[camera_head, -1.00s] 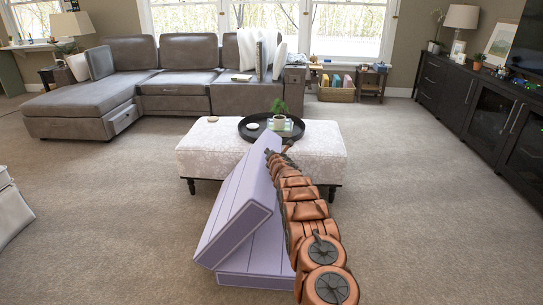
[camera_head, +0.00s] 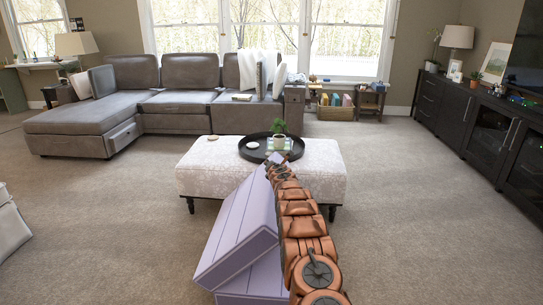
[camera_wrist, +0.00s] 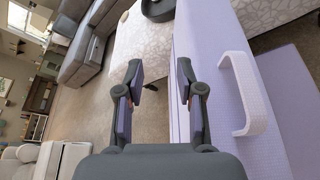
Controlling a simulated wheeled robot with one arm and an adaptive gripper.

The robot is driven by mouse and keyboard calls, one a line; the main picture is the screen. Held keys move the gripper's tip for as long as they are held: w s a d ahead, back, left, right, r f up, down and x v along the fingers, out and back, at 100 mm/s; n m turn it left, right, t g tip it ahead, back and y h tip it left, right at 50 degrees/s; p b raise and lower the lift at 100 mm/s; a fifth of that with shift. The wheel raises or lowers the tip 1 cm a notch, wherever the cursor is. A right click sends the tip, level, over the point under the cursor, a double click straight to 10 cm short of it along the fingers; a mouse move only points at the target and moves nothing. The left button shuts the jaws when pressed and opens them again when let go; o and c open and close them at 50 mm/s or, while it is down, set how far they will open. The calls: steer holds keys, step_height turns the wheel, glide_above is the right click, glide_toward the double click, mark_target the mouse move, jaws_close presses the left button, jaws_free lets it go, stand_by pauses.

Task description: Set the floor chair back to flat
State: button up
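The lavender floor chair (camera_head: 240,232) stands low in the middle of the head view, its backrest raised at a slant over its seat (camera_head: 255,285). My arm runs along its right side and hides part of it. In the wrist view the chair's slanted panel (camera_wrist: 205,30) lies to the right, with a pale lavender handle (camera_wrist: 241,95) on it. My gripper (camera_wrist: 160,75) is open, with nothing between its fingers. Its right finger is close to the panel, left of the handle; I cannot tell whether they touch. The fingertips are hidden in the head view.
A pale patterned ottoman (camera_head: 205,165) stands just beyond the chair, bearing a black tray (camera_head: 250,152) with a plant. A grey sectional sofa (camera_head: 75,125) is behind it at left. A dark cabinet (camera_head: 470,115) lines the right.

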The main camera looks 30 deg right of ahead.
steer(key=shift+r, duration=2.85)
